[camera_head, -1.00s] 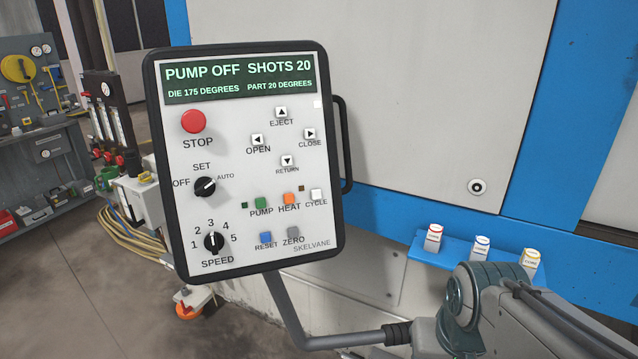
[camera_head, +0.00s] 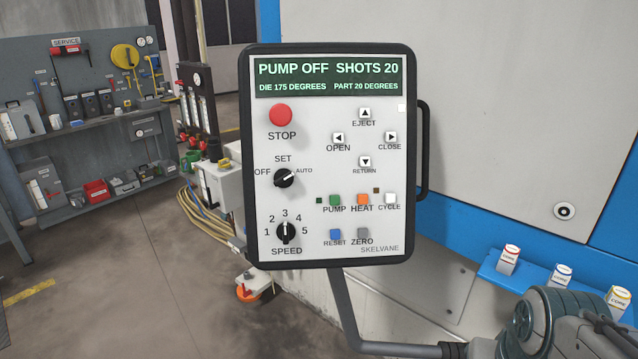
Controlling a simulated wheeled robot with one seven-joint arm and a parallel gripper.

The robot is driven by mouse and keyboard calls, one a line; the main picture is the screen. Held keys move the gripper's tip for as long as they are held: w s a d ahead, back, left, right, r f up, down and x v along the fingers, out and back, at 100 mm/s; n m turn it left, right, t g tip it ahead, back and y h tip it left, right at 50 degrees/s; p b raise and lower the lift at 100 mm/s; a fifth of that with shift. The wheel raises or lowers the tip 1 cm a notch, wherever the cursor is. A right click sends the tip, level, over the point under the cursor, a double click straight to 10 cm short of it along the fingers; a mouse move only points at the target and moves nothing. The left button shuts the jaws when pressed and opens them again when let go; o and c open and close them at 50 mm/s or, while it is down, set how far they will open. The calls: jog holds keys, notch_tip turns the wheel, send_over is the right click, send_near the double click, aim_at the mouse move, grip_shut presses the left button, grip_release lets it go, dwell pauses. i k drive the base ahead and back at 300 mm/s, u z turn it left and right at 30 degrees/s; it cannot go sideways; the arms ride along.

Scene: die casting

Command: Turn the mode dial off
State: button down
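The mode dial (camera_head: 284,178) is a round black knob on the left side of the white control panel (camera_head: 300,105). Its labels read OFF at left, SET above and AUTO at upper right. Its white pointer mark points to the upper right, toward AUTO. The panel's green screen (camera_head: 328,78) reads PUMP OFF, SHOTS 20, DIE 175 DEGREES, PART 20 DEGREES. My gripper is out of view; only what looks like a grey link of my arm shows at the bottom right. Nothing covers or touches the dial.
A red STOP button (camera_head: 281,115) is above the dial and a black SPEED knob (camera_head: 286,232) below it. Push buttons fill the panel's right side. A blue ledge (camera_head: 490,268) holds three small labelled blocks. A tool bench (camera_head: 80,135) stands at left. The floor before it is clear.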

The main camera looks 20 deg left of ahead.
aim_at(283, 177)
jog(key=u, duration=0.85)
jog(key=k, duration=0.2)
jog(key=u, duration=0.5)
jog(key=i, duration=0.35)
jog(key=z, duration=2.5)
jog(key=k, duration=1.2)
jog(key=u, duration=1.45)
jog(key=i, duration=0.5)
jog(key=u, duration=0.05)
